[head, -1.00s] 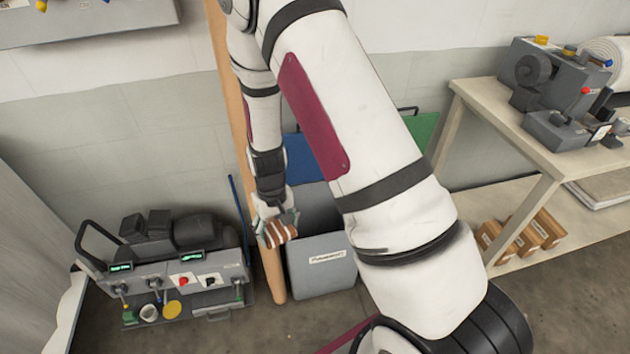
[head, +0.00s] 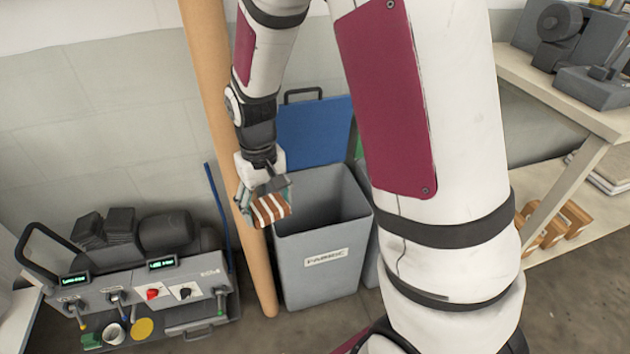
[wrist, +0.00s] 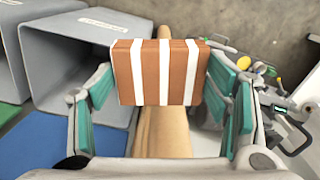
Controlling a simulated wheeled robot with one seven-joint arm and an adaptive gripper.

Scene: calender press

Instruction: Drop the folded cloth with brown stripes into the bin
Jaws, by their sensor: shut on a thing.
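The folded cloth with brown and white stripes (head: 268,208) is between the fingers of my gripper (head: 264,190), which is shut on it. In the wrist view the cloth (wrist: 160,72) fills the space between the two green-padded fingers. The grey bin (head: 318,278), with a label reading FABRIC, stands open on the floor. My gripper holds the cloth above and just left of the bin's opening, near its left rim. In the wrist view the open bin (wrist: 70,100) is on the left of the cloth. The bin's inside bottom is hidden in the head view.
A tan pole (head: 222,130) stands just left of the bin, behind my gripper. A blue lid (head: 315,130) is raised behind the bin. A grey machine with knobs (head: 140,285) is at the left. A work table (head: 540,90) stands at the right. Another bin is mostly hidden behind my arm.

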